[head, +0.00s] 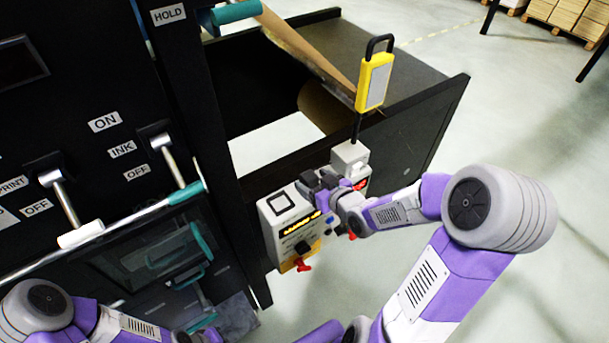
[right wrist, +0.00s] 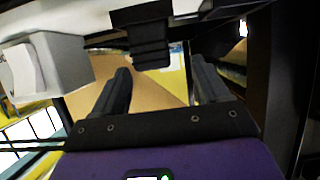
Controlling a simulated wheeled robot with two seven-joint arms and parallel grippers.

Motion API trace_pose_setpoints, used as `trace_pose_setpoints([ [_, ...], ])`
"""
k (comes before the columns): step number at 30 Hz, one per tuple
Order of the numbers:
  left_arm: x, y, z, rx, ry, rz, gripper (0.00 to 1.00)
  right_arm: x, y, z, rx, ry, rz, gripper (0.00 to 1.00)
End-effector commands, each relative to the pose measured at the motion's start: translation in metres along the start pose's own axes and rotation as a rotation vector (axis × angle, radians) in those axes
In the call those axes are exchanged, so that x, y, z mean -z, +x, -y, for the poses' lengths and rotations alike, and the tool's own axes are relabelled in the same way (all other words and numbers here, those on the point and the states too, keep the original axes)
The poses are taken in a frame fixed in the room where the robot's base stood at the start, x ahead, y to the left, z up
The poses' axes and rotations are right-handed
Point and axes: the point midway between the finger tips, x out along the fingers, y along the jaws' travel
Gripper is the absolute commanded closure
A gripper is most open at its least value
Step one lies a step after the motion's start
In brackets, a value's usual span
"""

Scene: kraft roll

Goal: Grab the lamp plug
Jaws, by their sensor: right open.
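The yellow lamp (head: 374,85) with a black handle stands on a thin dark post above a light grey block (head: 350,155). My right gripper (head: 322,192) is at the top of the grey control box (head: 290,225), beside that block. In the right wrist view, my right gripper (right wrist: 161,66) is open, with one dark finger on each side. A black ribbed block (right wrist: 145,40), which looks like the plug, sits between and just beyond the fingertips, with no visible contact. In the head view the gripper hides it. My left arm enters at lower left; its jaws cannot be made out.
A dark cabinet with levers (head: 60,200) fills the left. A dark open frame (head: 455,110) holds a brown kraft roll (head: 325,105) behind the lamp. The control box carries a red knob (head: 302,265). Floor at right is clear; stacked boxes (head: 565,15) stand far back.

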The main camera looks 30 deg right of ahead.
Motion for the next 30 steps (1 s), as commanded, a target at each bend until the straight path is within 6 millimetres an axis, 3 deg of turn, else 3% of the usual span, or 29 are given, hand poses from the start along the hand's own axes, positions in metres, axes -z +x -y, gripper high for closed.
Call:
trace_pose_setpoints([
  [13, 0.000, 0.010, 0.004, 0.000, 0.000, 0.001, 1.00, 0.001, 0.057, -0.007, 0.001, 0.004, 0.000, 0.26],
  [23, 0.000, 0.011, 0.004, 0.000, 0.000, 0.001, 1.00, 0.002, 0.062, -0.007, 0.000, 0.003, 0.001, 0.26],
  [30, 0.000, 0.011, 0.004, 0.000, 0.000, 0.001, 1.00, 0.001, 0.062, -0.007, 0.000, 0.003, 0.001, 0.62],
])
